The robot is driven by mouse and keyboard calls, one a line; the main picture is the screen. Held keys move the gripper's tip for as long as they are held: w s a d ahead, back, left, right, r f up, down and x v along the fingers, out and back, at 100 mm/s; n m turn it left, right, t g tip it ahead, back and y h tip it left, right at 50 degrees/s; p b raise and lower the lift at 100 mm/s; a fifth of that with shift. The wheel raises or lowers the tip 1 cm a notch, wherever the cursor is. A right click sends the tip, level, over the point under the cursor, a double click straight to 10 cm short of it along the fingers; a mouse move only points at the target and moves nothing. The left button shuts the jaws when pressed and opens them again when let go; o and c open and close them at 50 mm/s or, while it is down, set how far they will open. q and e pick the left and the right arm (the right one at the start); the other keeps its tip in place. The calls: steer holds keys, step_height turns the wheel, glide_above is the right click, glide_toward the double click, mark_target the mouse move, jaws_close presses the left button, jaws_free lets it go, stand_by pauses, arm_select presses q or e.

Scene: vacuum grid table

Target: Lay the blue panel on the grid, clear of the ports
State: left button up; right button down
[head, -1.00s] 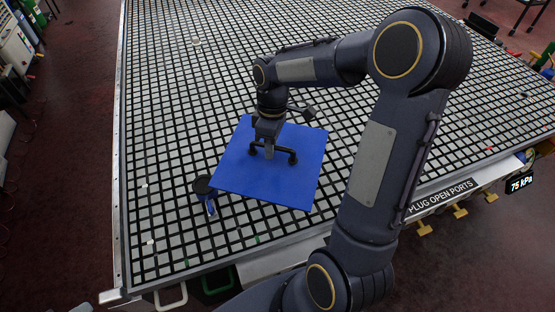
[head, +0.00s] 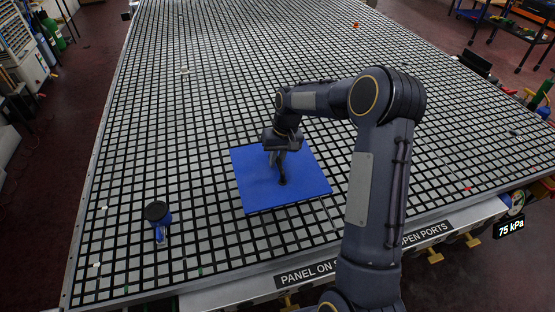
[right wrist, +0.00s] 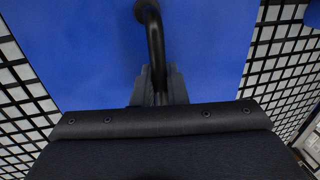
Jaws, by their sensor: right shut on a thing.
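The flat square blue panel (head: 309,184) is over the front middle part of the black-and-grey grid table (head: 185,120). It looks close to level; I cannot tell whether its underside touches the grid. My right gripper (head: 279,158) is above the panel's middle, shut on its black handle (head: 283,181). In the right wrist view, the fingers (right wrist: 160,86) close around the handle's bar (right wrist: 154,45), with blue panel surface (right wrist: 80,60) behind. The grid under the panel is hidden, and I cannot make out any ports. My left gripper is out of view.
A lettered sign (head: 305,272) and a 75 kPa readout (head: 509,228) are along the front edge. Small bits (head: 184,71) lie scattered; much grid behind is open.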

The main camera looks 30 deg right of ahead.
mark_target(277, 175)
steer(key=shift+f+b, duration=2.85)
steer(key=shift+f, duration=0.9)
steer(key=shift+f+b, duration=0.5)
steer(key=shift+f, duration=0.15)
steer(key=c, duration=1.4)
jaws_free()
steer(key=shift+o, duration=0.2)
steer(key=shift+s+f, duration=0.1)
steer(key=r, duration=0.2)
steer(key=d+r, duration=0.1)
steer(key=r, duration=0.1)
steer(key=r+b, duration=0.1)
steer(key=r, duration=0.2)
steer(key=shift+s+d+r, duration=0.1)
steer(key=shift+d, duration=0.15)
steer(key=shift+s+r, duration=0.1)
steer(key=shift+r, duration=0.3)
